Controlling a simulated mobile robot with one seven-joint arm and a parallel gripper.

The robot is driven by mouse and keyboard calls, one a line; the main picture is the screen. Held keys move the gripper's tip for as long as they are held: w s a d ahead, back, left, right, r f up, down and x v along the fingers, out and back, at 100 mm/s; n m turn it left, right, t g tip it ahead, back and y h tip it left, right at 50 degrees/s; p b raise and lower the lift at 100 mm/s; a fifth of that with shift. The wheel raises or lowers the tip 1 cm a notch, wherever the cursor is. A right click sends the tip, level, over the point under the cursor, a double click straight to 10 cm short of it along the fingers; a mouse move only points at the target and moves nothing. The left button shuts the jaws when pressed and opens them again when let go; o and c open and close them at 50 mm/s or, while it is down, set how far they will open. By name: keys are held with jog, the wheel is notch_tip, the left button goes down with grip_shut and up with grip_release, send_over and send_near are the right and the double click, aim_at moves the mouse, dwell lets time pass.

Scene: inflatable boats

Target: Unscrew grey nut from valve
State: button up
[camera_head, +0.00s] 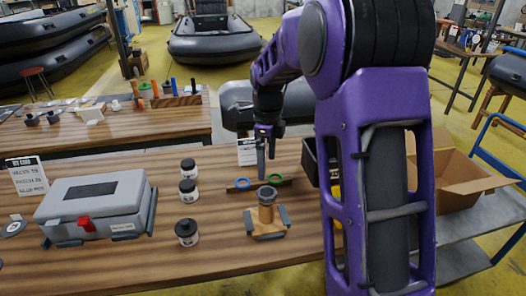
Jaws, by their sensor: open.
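The valve (267,214) stands upright on a tan block with grey side pieces on the front wooden table. The dark grey nut (266,193) sits as a ring at the top of the valve. My gripper (266,168) points downward just above and slightly behind the nut in the picture. Its dark fingers are apart and empty. The exact gap between the fingertips and the nut is hard to tell from this view.
Blue (243,184) and green (275,178) rings lie on a dark strip behind the valve. A black bin (311,162) is at the right, near an open cardboard box (456,182).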

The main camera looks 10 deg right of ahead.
aim_at(267, 192)
notch_tip(267, 192, down, 10)
jog(key=b, duration=0.3)
jog(key=shift+r+b, duration=0.1)
jog(key=shift+b, duration=0.2)
jog(key=c, duration=1.4)
jog(key=shift+c, duration=0.2)
jog(key=shift+s, duration=0.1)
jog(key=n, duration=0.5)
jog(key=shift+p, duration=0.35)
jog(key=shift+n, duration=0.4)
